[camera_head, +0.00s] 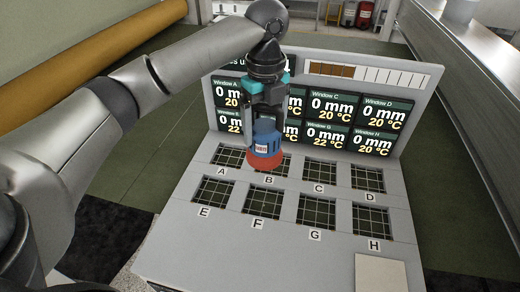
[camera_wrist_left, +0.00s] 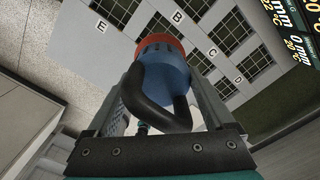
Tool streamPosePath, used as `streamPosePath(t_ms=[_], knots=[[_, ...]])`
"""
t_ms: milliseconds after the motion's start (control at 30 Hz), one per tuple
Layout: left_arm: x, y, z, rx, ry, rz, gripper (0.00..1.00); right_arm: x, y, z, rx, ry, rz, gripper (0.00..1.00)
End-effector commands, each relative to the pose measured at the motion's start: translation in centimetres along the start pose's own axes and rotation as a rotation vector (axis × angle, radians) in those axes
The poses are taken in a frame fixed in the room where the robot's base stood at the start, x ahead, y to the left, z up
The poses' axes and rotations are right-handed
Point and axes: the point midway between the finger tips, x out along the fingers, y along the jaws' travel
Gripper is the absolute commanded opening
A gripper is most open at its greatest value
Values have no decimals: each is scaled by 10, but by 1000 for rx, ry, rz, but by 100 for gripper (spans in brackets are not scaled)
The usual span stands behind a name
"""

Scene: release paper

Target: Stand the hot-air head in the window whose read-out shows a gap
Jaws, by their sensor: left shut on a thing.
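My left gripper (camera_head: 266,112) is shut on the hot-air head (camera_head: 266,146), a blue body with a red bottom rim and a white label. It is held roughly upright and overlaps window B (camera_head: 275,168) in the head view; I cannot tell if it touches the panel. The head also shows in the left wrist view (camera_wrist_left: 168,72), with a black handle. The read-out display (camera_head: 335,108) shows 0 mm for windows A, C, D, G and H. The E read-out is partly covered. The B and F read-outs are mostly hidden behind my gripper. My right gripper is not in view.
Gridded windows A to D form the back row, and E to H the front row, on a grey sloped panel (camera_head: 180,228). A blank pale plate (camera_head: 380,272) lies at the front right. A brown roll (camera_head: 90,55) is at the left, and a grey rail (camera_head: 470,60) at the right.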

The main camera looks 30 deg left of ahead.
Motion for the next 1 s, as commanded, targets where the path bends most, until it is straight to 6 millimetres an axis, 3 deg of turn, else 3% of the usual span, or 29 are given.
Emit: streamPosePath(t_ms=[400,767,1000], knots=[[93,0,0,0,-1,-2,0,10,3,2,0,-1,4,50],[123,-1,0,0,-2,-4,0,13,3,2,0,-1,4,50],[160,-1,0,0,-1,-3,0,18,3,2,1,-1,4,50]])
